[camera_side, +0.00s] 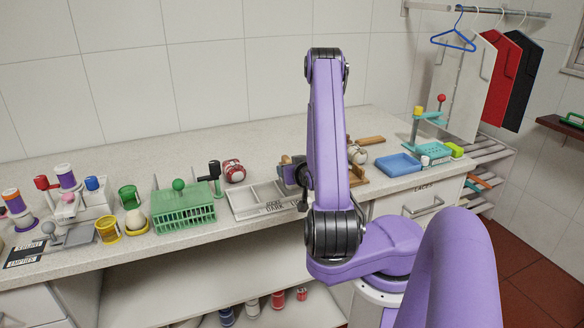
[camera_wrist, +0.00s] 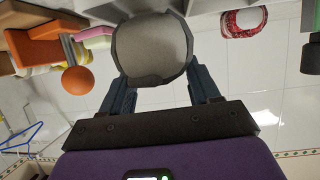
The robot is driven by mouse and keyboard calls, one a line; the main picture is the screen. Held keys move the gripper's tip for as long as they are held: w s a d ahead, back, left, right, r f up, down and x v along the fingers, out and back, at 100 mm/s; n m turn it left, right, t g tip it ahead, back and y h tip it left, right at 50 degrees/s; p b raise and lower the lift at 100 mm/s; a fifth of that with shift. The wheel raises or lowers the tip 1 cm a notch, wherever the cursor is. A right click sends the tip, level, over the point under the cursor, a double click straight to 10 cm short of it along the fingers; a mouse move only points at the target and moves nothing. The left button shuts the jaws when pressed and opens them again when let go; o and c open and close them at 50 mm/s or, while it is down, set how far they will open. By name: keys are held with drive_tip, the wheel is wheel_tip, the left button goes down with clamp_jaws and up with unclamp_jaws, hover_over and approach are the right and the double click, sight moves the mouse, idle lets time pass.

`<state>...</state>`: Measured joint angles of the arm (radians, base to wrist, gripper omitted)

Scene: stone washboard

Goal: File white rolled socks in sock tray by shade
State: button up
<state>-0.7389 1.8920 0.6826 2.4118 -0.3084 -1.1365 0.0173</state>
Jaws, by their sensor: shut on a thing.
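My gripper (camera_wrist: 152,82) is shut on a rolled sock (camera_wrist: 152,48) that looks grey-white in the wrist view. The sock sits between the dark fingers and its round end faces the camera. In the side view my arm hides most of the gripper, near the right end of the sock tray. The pale grey sock tray (camera_side: 246,213) lies on the counter with divided compartments and dark lettering on its front labels. A whitish round roll (camera_side: 358,155) shows just right of my arm, partly hidden. I cannot tell whether the held sock touches the tray.
A red patterned roll (camera_side: 234,171) lies behind the tray; it also shows in the wrist view (camera_wrist: 244,20). A green basket (camera_side: 184,210) stands left of the tray. A blue tray (camera_side: 398,164) lies at right. Clear counter lies behind the basket.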

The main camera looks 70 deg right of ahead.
drive_tip(key=o, duration=1)
drive_tip(key=shift+s+a, duration=0.1)
